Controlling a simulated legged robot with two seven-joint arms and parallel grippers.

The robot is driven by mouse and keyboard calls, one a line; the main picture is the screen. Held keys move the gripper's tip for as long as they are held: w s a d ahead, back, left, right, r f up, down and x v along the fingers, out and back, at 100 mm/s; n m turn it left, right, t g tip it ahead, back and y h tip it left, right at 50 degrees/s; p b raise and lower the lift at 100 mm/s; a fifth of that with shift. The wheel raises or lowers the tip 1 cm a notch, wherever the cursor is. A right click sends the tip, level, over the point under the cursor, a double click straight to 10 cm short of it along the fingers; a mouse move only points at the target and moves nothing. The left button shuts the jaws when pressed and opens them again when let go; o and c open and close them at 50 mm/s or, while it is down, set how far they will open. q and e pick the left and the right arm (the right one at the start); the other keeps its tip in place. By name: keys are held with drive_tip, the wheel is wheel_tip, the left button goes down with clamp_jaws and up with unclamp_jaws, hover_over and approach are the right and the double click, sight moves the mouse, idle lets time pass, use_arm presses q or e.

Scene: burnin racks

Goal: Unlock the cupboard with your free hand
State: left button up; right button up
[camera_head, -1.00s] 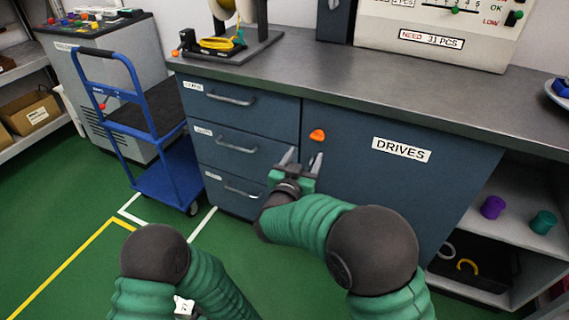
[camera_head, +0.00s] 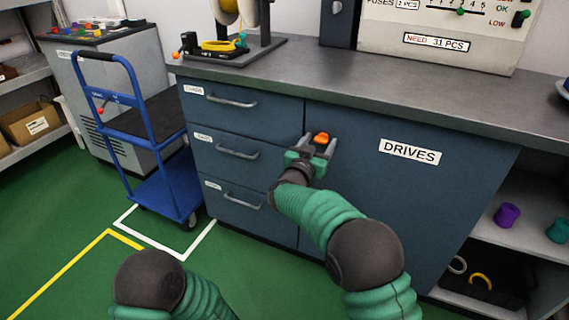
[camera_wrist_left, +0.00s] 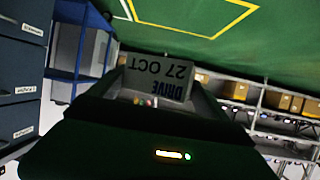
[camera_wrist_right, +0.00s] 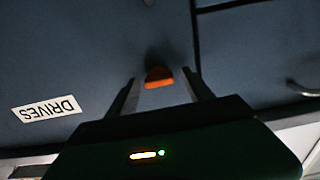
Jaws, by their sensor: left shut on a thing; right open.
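The cupboard door (camera_head: 395,205), dark blue and labelled DRIVES, is closed under the worktop. An orange latch knob (camera_head: 321,138) sits near its upper left edge. My right gripper (camera_head: 318,149) is open at the knob, one finger on each side. In the right wrist view the knob (camera_wrist_right: 158,77) shows between the fingertips of my right gripper (camera_wrist_right: 159,84); I cannot tell if they touch it. My left gripper (camera_wrist_left: 155,90) is shut on a grey drive (camera_wrist_left: 160,76) labelled DRIVE 27 OCT, seen in the left wrist view. The door handle is hidden behind my right gripper.
Drawers with bar handles (camera_head: 238,151) stand left of the door. A blue cart (camera_head: 165,190) is further left on the green floor. Open shelves (camera_head: 510,245) with purple and green spools are at right. The worktop (camera_head: 330,75) overhangs the door.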

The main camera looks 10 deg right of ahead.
drive_tip(key=shift+c, duration=0.4)
clamp_jaws()
